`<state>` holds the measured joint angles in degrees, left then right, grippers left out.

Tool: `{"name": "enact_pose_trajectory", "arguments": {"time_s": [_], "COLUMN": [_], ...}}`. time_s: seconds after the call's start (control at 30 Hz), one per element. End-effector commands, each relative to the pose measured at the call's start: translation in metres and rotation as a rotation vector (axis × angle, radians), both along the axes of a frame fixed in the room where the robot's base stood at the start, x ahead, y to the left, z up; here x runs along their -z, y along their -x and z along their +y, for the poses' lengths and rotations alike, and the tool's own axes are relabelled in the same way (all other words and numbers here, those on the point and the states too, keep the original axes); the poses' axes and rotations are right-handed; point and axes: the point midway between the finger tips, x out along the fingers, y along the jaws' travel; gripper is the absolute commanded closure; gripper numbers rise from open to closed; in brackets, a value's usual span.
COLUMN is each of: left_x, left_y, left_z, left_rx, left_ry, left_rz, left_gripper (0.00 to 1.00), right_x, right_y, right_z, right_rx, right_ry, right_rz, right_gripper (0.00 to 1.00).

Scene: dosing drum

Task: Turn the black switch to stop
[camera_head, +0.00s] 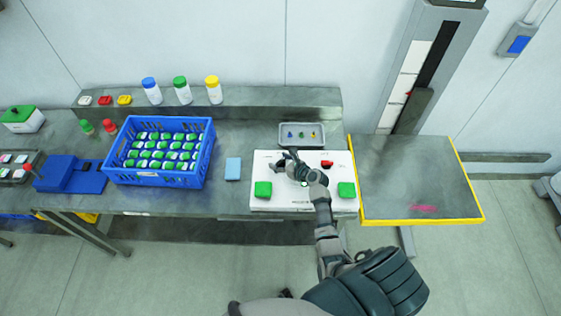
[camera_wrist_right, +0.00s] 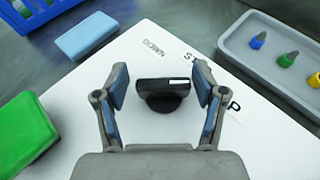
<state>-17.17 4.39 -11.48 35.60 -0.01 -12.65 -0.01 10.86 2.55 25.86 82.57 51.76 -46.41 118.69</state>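The black switch (camera_wrist_right: 164,92) is a rotary knob with a white mark at one end of its bar, on the white control panel (camera_wrist_right: 110,115). In the right wrist view it sits between the two fingers of my right gripper (camera_wrist_right: 160,88). The fingers are open, with a gap on each side of the knob. A printed label, partly hidden by the right finger, shows "ST" and "P". In the head view my right gripper (camera_head: 291,163) is over the white panel (camera_head: 285,203) and covers part of the knob. My left gripper is not in view.
The panel also has a left green button (camera_head: 263,189), a right green button (camera_head: 346,190) and a red switch (camera_head: 327,163). A grey tray (camera_head: 302,143) lies behind it. A blue block (camera_head: 233,168) and a blue crate (camera_head: 158,181) stand to the left. The yellow-edged table (camera_head: 405,180) is mostly clear.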

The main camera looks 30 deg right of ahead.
Motion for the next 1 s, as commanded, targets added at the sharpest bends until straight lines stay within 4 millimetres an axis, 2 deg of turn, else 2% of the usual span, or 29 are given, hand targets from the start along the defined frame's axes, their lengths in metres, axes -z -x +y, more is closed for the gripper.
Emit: {"name": "enact_pose_trajectory", "arguments": {"time_s": [0.03, 0.1, 0.17, 0.57, 1.0], "left_x": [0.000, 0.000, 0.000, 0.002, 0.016], "left_y": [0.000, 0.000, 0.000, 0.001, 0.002], "left_z": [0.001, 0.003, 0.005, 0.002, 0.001], "left_rx": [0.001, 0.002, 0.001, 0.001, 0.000], "left_ry": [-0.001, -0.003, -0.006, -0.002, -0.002], "left_rz": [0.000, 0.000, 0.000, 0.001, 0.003], "left_gripper": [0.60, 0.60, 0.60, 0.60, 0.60], "right_x": [0.000, 0.001, 0.001, 0.003, 0.005], "right_y": [0.000, 0.000, 0.000, 0.000, 0.000], "right_z": [-0.001, -0.002, -0.002, -0.003, -0.004], "right_rx": [0.000, -0.001, -0.001, -0.059, -0.388], "right_ry": [0.000, -0.001, -0.003, -0.003, -0.003], "right_rz": [0.000, 0.000, 0.001, 0.005, 0.006], "right_gripper": [0.51, 0.68, 0.82, 0.82, 0.82]}}
